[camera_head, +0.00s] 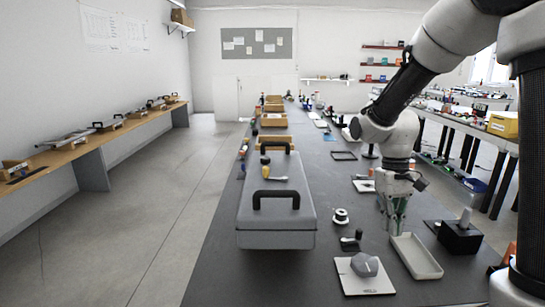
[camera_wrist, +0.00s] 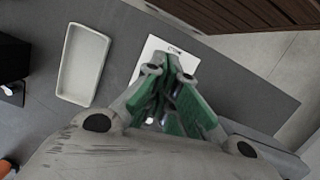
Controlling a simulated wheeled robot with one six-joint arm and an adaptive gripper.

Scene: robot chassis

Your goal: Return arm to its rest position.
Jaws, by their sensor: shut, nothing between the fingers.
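My arm reaches down from the upper right in the head view. My gripper (camera_head: 394,232) hangs pointing down over the dark bench, beside the white tray. In the wrist view its green fingers (camera_wrist: 172,62) are together, with nothing held between them. A white card lies below them in that view and is partly hidden by the fingers.
The white tray (camera_head: 416,257) shows also in the wrist view (camera_wrist: 83,65). A black box (camera_head: 459,238) stands right of it. A grey object (camera_head: 364,265) sits on a white card (camera_head: 361,285). A grey toolbox (camera_head: 277,220) stands to the left.

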